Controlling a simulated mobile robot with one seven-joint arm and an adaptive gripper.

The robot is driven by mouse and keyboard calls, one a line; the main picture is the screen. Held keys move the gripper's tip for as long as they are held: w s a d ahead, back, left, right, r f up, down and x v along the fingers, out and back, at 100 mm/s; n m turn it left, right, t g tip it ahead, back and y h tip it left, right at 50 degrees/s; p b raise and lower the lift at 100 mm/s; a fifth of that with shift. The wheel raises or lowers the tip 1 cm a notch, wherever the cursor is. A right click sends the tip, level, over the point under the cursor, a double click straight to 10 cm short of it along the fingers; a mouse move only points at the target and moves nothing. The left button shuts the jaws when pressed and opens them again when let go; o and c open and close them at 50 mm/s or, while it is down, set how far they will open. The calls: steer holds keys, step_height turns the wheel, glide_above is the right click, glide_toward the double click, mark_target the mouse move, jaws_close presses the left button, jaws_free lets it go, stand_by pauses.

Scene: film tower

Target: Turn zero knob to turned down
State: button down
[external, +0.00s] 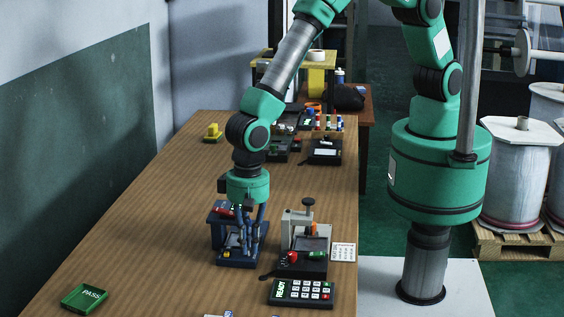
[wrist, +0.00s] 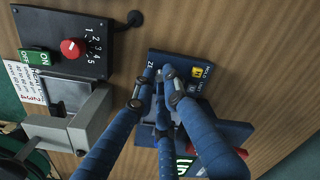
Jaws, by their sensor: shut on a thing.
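A dark blue device (external: 236,262) stands on the table, and my gripper (external: 249,254) reaches down onto its front panel. The panel (wrist: 206,62) also shows in the wrist view, with white lettering that starts "ZE" beside my fingertips (wrist: 160,76). A yellow control (wrist: 197,72) marked "HOLD" sits to the right of them. My gripper is shut on the zero knob. The fingers cover the knob, so its angle cannot be told.
Right of the blue device stands a grey press-like device (external: 297,220) whose black panel has a red dial (wrist: 72,48) and a green switch (wrist: 38,57). A keypad marked READY (external: 300,291) and a green PASS block (external: 84,297) lie nearer.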

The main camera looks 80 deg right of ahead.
steer(key=shift+w+n+p, duration=0.1)
steer(key=shift+n+p, duration=0.4)
steer(key=shift+n, duration=1.5)
steer(key=c, duration=1.8)
jaws_free()
steer(key=shift+m, duration=0.4)
